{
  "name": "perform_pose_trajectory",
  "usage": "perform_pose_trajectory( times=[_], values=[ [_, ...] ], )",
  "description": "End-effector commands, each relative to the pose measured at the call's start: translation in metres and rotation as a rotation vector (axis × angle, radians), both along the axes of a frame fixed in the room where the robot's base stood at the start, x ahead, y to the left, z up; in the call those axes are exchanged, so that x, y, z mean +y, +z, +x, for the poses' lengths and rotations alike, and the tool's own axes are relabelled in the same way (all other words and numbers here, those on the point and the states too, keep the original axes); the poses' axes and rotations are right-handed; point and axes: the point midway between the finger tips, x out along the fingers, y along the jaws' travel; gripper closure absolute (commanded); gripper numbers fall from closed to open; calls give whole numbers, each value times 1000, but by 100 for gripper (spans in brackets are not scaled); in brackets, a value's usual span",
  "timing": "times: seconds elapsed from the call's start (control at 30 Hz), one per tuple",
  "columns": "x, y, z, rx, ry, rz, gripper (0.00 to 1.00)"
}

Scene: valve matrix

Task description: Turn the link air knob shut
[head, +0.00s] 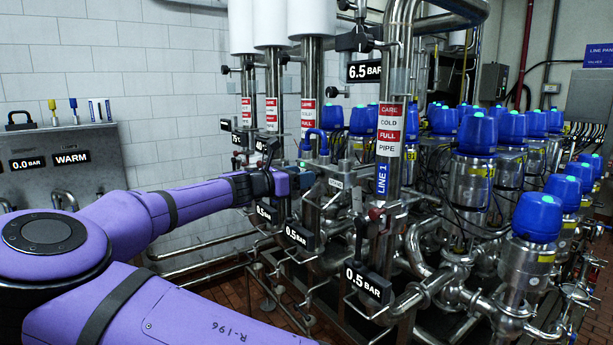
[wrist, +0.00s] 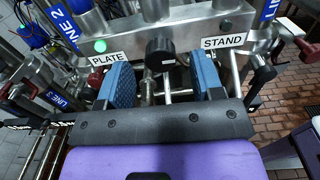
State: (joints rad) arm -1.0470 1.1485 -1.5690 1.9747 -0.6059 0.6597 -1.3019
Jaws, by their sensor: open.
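A round black knob (wrist: 160,55) sits on the steel pipework in the wrist view, between plates reading PLATE (wrist: 107,59) and STAND (wrist: 222,42). It bears a small label too small to read, so I cannot tell if it is the link air knob. My gripper (wrist: 163,76) is open, with one blue-padded finger on each side of the knob's line. I see no contact with the knob. In the head view my gripper (head: 298,178) reaches the pipe rack from the left, and the knob there is hidden or too small to make out.
Steel pipes with LINE 1 (head: 382,178) and pressure tags such as 0.5 BAR (head: 368,284) crowd around. Blue-capped valves (head: 478,133) stand to the right. A green-lit button (wrist: 100,46) is left of the knob. A tiled wall (head: 150,80) is behind.

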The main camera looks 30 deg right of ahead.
Motion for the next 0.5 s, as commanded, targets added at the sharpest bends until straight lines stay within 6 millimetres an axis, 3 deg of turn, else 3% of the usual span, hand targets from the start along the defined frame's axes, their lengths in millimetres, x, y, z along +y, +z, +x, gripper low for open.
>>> perform_pose_trajectory(
  times=[0.2, 0.5],
  values=[
    [-19, 0, 1, 0, 0, -1, 39],
    [-22, 0, 1, 0, 0, 0, 39]
  ],
)
